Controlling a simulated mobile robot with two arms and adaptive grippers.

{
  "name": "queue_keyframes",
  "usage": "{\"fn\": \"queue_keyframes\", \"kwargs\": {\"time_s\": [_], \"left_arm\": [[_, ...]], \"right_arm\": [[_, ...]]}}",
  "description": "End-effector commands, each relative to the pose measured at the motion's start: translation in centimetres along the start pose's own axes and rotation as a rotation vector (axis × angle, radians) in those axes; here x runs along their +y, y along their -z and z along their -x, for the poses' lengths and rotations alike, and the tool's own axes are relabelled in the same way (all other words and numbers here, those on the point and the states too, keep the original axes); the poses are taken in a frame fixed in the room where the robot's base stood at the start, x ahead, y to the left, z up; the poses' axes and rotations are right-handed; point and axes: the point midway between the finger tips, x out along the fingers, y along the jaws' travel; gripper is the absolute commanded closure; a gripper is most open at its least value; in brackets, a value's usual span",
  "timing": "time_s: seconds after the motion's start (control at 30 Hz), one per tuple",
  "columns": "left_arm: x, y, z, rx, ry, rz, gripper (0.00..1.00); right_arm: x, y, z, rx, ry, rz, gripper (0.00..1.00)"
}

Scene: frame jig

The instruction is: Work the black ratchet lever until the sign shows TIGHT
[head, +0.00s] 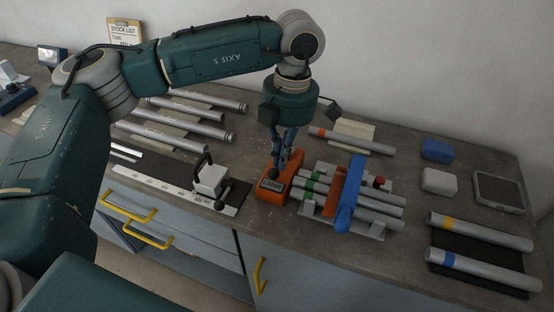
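An orange ratchet box (274,191) stands on the bench at the left end of the tube jig. A small sign (271,185) on its top has lettering too small to read for sure. My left gripper (277,172) points down from above, with its fingertips at the box's top. The black ratchet lever is not clear; the gripper's dark fingers cover that spot, and I cannot tell whether they hold it. A blue strap (350,190) crosses the grey tubes (378,212) lying in the grey jig (309,208). My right gripper is not in view.
A white block (209,179) with a black handle stands on a ruler strip (170,190) to the left. Several grey tubes (195,121) lie behind it. Blue (437,149) and white (438,181) boxes and two banded tubes (480,230) are right. Bare bench lies in front of the jig.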

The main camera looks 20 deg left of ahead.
Motion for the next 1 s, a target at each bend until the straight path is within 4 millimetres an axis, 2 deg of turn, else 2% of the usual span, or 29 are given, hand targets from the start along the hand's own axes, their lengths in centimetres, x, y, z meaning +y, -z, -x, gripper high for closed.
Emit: {"fn": "queue_keyframes", "kwargs": {"time_s": [0.3,0.6,0.87,1.0], "left_arm": [[0.0,0.1,0.1,0.006,0.001,0.000,1.00],[-0.1,-2.8,1.3,0.004,0.002,-0.001,1.00],[0.0,-2.8,1.4,0.003,0.001,0.000,1.00],[0.0,-2.9,2.2,0.001,0.000,0.000,1.00]], "right_arm": [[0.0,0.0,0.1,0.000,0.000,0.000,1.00],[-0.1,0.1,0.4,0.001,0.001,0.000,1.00],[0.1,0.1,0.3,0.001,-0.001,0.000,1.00],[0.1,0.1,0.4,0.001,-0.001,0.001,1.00]]}}
